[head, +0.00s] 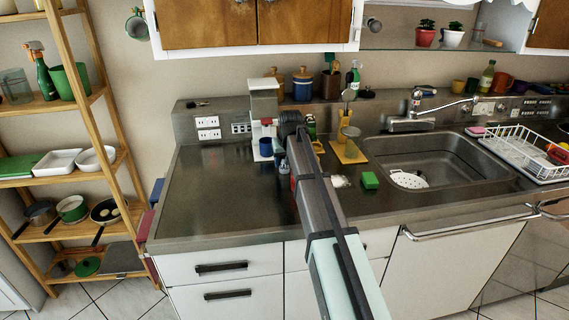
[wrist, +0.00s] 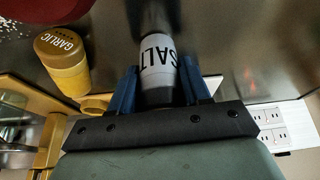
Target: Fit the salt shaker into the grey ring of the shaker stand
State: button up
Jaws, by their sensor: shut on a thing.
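The salt shaker (wrist: 157,60), grey-white with a "SALT" label, is between the two blue fingers of my gripper (head: 284,166) in the wrist view. My gripper is shut on it, low over the counter; I cannot tell whether the shaker touches the counter. In the head view my arm hides most of the shaker. A yellow stand (head: 343,152) with a post stands right of my gripper, seemingly the shaker stand. Yellow parts also show at the left of the wrist view. I cannot make out the grey ring.
A yellow garlic jar (wrist: 62,62) stands left of the shaker in the wrist view. A white coffee machine (head: 264,105) is just behind my gripper. The counter's left part (head: 205,190) is clear.

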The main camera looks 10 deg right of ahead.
jog(key=shift+c, duration=1)
notch_tip(320, 180, up, 9)
jog(key=shift+f, duration=0.1)
jog(key=shift+d+r, duration=0.25)
jog(key=shift+r, duration=0.1)
jog(key=w+d+n, duration=0.1)
jog(key=w+d, duration=0.2)
jog(key=w, duration=0.4)
jog(key=w+d, duration=0.4)
jog(key=w, duration=0.3)
jog(key=shift+s+a+f, duration=0.1)
jog(key=shift+f, duration=2.05)
jog(key=shift+s+f, duration=0.1)
jog(key=shift+f, duration=2.05)
